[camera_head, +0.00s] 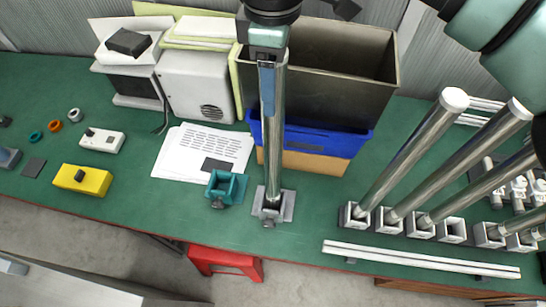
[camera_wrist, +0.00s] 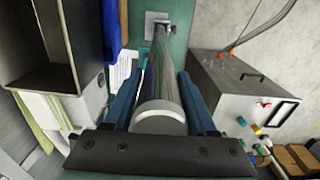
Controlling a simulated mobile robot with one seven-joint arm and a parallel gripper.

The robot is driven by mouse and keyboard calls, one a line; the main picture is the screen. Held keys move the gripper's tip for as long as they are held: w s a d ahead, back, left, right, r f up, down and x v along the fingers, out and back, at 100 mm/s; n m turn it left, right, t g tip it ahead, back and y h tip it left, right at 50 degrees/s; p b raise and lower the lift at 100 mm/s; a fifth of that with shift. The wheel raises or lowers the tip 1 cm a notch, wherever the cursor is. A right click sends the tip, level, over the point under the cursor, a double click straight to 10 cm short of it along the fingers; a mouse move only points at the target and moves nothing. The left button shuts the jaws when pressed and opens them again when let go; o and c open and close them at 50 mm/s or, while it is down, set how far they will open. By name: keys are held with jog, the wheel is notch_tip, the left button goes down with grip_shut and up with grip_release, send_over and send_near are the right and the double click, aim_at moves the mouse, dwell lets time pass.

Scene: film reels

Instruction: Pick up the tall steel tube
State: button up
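The tall steel tube (camera_head: 273,150) stands upright in a small square metal holder (camera_head: 284,212) near the bench's front edge. My gripper (camera_head: 267,92) is at the tube's upper end, pointing down. One blue finger overlaps the tube there, and the tube's top is hidden in the head view. In the wrist view, the tube's pale end cap (camera_wrist: 160,117) lies between the two fingers of my gripper (camera_wrist: 157,80), one on each side. The fingers are very close to the tube's sides; I cannot tell whether they press on it.
Just behind the tube are a blue bin (camera_head: 330,142) and a large metal box (camera_head: 345,90). A teal clamp (camera_head: 226,189) sits close at left. Several slanting steel tubes (camera_head: 415,150) stand in holders at right. White rails (camera_head: 420,260) lie in front of them.

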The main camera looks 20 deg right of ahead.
grip_shut()
jog(key=shift+r, duration=0.1)
dwell(1.0)
